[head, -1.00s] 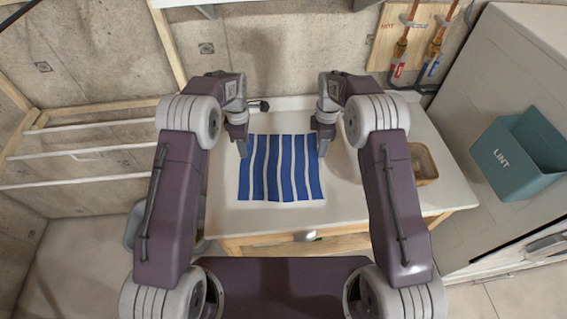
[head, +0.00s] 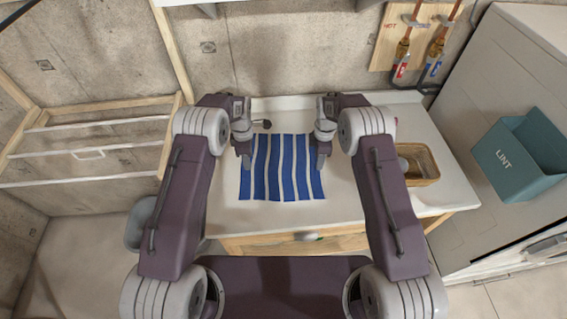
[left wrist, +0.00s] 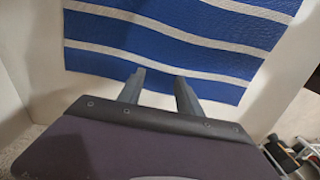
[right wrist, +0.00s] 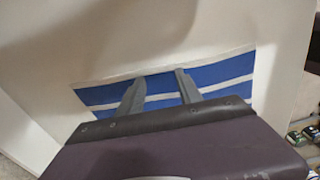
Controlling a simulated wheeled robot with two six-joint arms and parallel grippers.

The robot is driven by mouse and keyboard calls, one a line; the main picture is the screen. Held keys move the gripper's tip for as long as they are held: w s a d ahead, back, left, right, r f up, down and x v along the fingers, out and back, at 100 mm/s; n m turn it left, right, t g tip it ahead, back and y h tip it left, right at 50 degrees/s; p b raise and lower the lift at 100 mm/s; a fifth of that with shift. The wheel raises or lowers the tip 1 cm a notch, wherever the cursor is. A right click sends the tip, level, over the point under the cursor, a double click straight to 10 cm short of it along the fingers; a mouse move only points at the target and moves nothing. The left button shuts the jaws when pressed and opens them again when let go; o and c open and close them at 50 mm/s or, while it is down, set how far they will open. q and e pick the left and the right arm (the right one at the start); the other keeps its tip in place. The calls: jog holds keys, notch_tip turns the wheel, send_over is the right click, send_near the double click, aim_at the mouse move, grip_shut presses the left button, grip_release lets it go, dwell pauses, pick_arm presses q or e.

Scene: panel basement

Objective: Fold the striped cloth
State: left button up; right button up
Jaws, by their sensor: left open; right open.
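The blue and white striped cloth (head: 274,180) lies flat and spread out on the white worktop (head: 345,195), its stripes running front to back. My left gripper (head: 246,164) is open at the cloth's left edge. In the left wrist view, its open fingers (left wrist: 160,88) point at the near edge of the cloth (left wrist: 165,48), with nothing between them. My right gripper (head: 320,162) is open at the cloth's right edge. In the right wrist view, its open fingers (right wrist: 160,88) overlap the cloth (right wrist: 222,73). I cannot tell whether either gripper touches it.
A wicker basket (head: 420,164) stands on the worktop to the right. A teal lint bin (head: 522,155) is on the pale cabinet further right. A drying rack (head: 90,142) is at the left wall. Worktop in front of the cloth is clear.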

pick_arm(q)
jog(key=shift+f+b, duration=0.3)
jog(key=shift+f, duration=0.05)
pick_arm(e)
jog(key=shift+f, duration=0.35)
pick_arm(q)
jog(key=shift+r, duration=0.15)
jog(key=shift+c, duration=0.9)
pick_arm(e)
jog(key=shift+r, duration=0.15)
jog(key=shift+c, duration=1)
pick_arm(q)
grip_shut()
pick_arm(e)
grip_shut()
pick_arm(q)
jog(key=shift+s, duration=0.1)
pick_arm(e)
jog(key=shift+r, duration=0.1)
